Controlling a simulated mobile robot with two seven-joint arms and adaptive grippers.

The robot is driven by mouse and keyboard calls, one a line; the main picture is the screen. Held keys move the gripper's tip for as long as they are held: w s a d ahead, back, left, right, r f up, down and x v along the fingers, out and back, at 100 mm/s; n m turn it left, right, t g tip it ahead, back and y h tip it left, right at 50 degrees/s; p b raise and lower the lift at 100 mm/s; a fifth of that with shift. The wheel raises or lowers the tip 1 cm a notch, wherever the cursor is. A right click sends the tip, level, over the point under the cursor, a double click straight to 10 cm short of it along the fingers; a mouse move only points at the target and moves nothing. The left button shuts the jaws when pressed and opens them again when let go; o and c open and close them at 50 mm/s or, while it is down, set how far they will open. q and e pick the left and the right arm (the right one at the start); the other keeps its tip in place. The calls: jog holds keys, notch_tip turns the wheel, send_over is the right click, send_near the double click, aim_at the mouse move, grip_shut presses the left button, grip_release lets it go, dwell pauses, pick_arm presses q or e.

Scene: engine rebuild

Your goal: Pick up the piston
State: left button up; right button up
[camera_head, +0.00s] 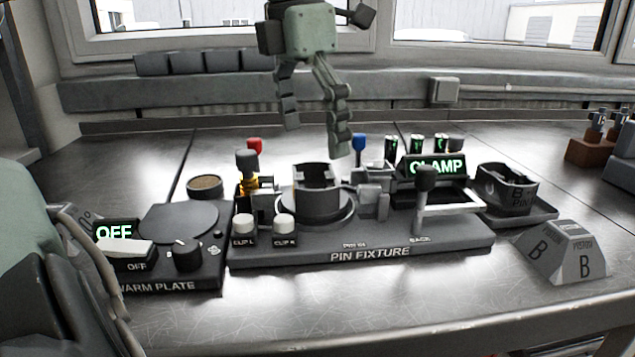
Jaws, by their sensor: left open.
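My left gripper (315,132) hangs at the top middle, fingers pointing down. Its two fingers are spread apart with nothing between them. Below it, the pin fixture (370,254) stands on the bench. A dark grey, notched cylindrical part (314,200) sits upright in the fixture's round seat. It looks like the piston, but I cannot tell it surely from a cradle of the fixture. The fingertips appear above and apart from it. My right gripper is not in view.
The warm plate (180,222), its display reading OFF, is left of the fixture. A lit CLAMP sign (436,166) and a lever (425,180) rise at the fixture's right. A dark bin (508,190) and a block marked B (562,252) stand further right. The front bench is clear.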

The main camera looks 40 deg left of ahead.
aim_at(315, 182)
pick_arm(q)
jog(key=shift+w+a+f, duration=0.1)
jog(key=shift+f, duration=0.1)
jog(key=f, duration=0.7)
jog(key=shift+w+a+f, duration=0.15)
jog(key=shift+w, duration=0.15)
jog(key=c, duration=1.5)
